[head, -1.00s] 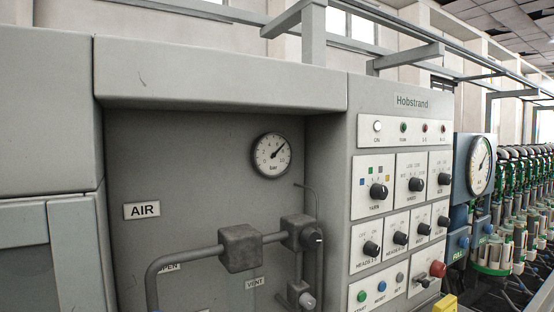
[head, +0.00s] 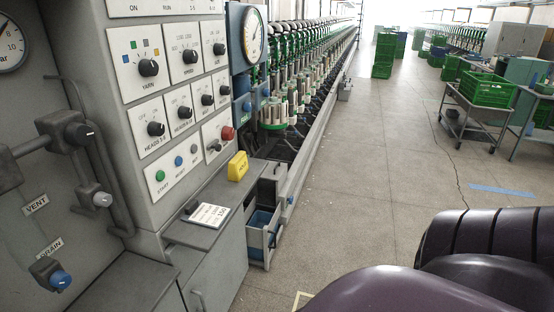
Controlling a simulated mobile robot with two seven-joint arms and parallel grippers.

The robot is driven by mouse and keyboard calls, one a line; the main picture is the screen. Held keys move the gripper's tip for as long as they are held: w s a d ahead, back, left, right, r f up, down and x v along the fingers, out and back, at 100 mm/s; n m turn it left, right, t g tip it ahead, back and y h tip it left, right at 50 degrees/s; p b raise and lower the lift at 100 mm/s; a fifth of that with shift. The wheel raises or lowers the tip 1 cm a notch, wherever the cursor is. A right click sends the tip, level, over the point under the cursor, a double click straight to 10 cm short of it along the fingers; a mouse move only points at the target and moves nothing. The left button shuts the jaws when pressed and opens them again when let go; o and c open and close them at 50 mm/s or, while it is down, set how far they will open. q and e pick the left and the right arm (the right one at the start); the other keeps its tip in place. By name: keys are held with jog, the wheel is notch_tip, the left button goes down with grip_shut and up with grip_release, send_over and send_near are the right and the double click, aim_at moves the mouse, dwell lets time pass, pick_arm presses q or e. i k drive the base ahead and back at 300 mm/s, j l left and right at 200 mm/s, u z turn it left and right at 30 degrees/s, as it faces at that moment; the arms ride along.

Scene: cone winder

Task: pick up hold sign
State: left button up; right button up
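A small yellow block-shaped sign (head: 238,166) with dark lettering too small to read for certain stands on the grey ledge (head: 218,183) below the control panel, left of centre. It appears to be the hold sign. It stands upright near the ledge's far end, below the red button. Neither of my grippers shows in the head view.
A printed card (head: 209,215) lies on the nearer part of the ledge. The control panel (head: 180,90) rises behind it. An open drawer (head: 264,228) with blue contents juts out below. The aisle floor (head: 370,165) is clear; a cart with a green crate (head: 487,89) stands right.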

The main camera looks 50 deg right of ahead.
aim_at(238, 166)
jog(key=z, duration=1.4)
jog(key=i+l+u, duration=0.15)
jog(key=u, duration=0.85)
jog(key=i+l+u, duration=0.1)
jog(key=l+u, duration=0.65)
jog(key=l, duration=0.4)
jog(key=i+l+u, duration=0.1)
jog(key=l, duration=0.4)
